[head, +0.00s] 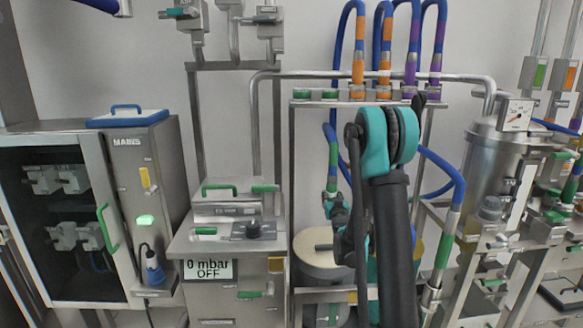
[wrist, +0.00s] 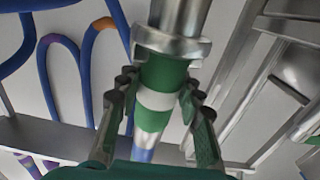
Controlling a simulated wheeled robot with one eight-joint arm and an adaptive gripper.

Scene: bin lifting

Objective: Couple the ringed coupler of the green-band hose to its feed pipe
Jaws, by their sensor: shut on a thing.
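The green-band hose is in my gripper (wrist: 158,112); its green sleeve with a white ring (wrist: 155,100) lies between the two fingers in the wrist view. A wide silver metal collar (wrist: 172,44) sits at the sleeve's upper end, with a metal cylinder above it. I cannot tell whether this collar and cylinder are one part or two joined. The blue hose (wrist: 143,154) shows below the fingers. In the head view, a hose with a green band (head: 332,160) runs down to my gripper (head: 337,210), which is partly hidden by my arm.
Several blue hoses with orange or purple bands loop above a metal rack (head: 305,103). A steel vessel with a gauge (head: 515,112) stands right, a cabinet (head: 80,215) left. A display (head: 208,269) reads 0 mbar OFF.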

